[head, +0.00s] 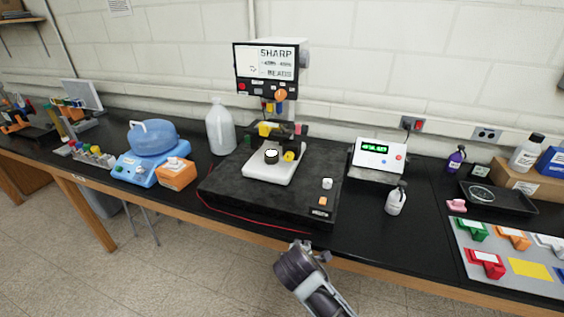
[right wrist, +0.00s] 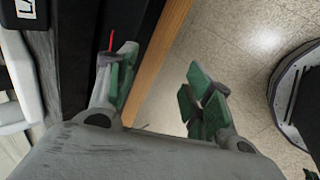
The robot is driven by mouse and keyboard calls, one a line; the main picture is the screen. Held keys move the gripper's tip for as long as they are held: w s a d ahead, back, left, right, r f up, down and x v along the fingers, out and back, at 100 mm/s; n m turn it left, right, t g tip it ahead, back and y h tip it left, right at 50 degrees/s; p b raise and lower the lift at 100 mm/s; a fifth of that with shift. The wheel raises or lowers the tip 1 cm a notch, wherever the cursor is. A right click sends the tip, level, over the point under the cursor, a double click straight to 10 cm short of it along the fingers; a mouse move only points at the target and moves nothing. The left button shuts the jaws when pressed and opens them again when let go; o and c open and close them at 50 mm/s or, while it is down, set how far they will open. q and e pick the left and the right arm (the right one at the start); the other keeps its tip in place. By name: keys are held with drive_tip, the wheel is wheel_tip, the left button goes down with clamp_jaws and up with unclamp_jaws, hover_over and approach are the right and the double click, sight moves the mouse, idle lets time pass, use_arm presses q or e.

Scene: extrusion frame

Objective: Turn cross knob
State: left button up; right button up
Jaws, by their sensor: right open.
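An orange knob (head: 280,95) sits at the lower right of the panel under the SHARP display (head: 271,62). Its shape is too small to tell if it is a cross. Another small yellow round part (head: 289,156) sits on the white base of the instrument below. My right gripper (head: 310,248) is at the front edge of the bench, well below and apart from both. In the right wrist view its green-padded fingers (right wrist: 160,85) are spread, with nothing between them. My left gripper is not in view.
A black slab (head: 230,185) carries the instrument, with a red cable along its front. An orange box (head: 176,174), a white jug (head: 220,128) and a blue device (head: 150,165) stand left. A digital readout box (head: 378,158) and a small bottle (head: 396,199) stand right.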

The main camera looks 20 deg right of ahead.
drive_tip(key=w+a+r+n+t+h, duration=0.3)
drive_tip(key=w+r+n+t, duration=0.1)
drive_tip(key=w+r+n, duration=0.4)
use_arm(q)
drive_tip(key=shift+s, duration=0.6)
use_arm(e)
drive_tip(key=n+t+h, duration=0.3)
drive_tip(key=n+t, duration=0.1)
drive_tip(key=n, duration=0.2)
approach(288, 159)
drive_tip(key=v, duration=0.5)
drive_tip(key=shift+s+a+f, duration=0.15)
drive_tip(key=shift+s+a, duration=0.05)
drive_tip(key=shift+a, duration=0.15)
drive_tip(key=shift+w, duration=0.1)
use_arm(q)
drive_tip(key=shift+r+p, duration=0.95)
drive_tip(key=shift+p, duration=0.05)
use_arm(e)
drive_tip(key=shift+r+x, duration=0.2)
drive_tip(key=shift+x, duration=6.55)
drive_tip(key=shift+d, duration=0.15)
drive_tip(key=c, duration=1)
